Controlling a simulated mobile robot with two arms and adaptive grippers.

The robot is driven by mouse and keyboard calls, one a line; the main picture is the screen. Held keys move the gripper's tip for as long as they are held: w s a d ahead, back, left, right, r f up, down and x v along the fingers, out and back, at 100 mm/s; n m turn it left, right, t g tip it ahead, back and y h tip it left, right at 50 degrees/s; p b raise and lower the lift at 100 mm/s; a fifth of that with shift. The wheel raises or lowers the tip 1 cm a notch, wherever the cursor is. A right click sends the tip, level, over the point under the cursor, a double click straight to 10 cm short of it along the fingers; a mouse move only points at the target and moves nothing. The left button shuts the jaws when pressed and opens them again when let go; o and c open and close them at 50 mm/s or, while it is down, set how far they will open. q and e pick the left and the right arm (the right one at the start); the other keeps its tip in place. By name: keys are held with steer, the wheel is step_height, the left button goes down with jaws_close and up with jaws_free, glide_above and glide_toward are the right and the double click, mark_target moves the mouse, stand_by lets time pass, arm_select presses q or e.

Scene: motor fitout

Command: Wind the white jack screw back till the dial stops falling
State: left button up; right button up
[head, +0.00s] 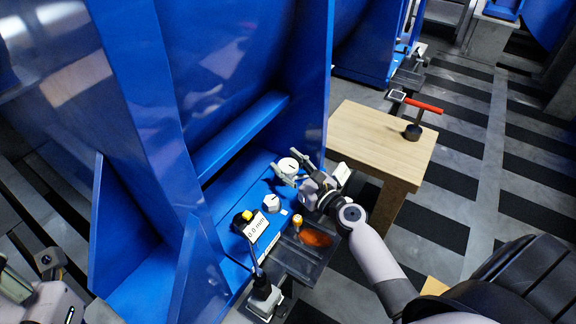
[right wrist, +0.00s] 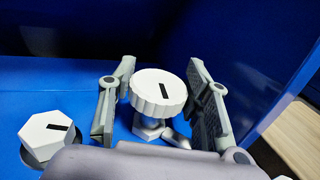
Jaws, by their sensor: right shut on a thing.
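The white jack screw (head: 288,166) has a round knurled head with a black mark and stands on the blue machine foot. In the right wrist view the jack screw (right wrist: 158,90) is between the two fingers of my right gripper (right wrist: 160,100). My right gripper (head: 292,172) is shut on the screw's head. The dial's readout (head: 256,226) is a white label that seems to show 0.0 mm. My left gripper (head: 45,280) is partly in view at the lower left, away from the screw; its fingers are not clear.
A white hex bolt (head: 271,203) with a black mark sits near the screw; it also shows in the wrist view (right wrist: 48,133). A wooden table (head: 375,140) holds a red-handled tool (head: 424,106). An orange patch (head: 315,238) lies by the foot. Blue walls rise close behind.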

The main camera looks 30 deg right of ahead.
stand_by(0.3)
steer(key=o, duration=0.9)
steer(key=v, duration=1.2)
stand_by(0.9)
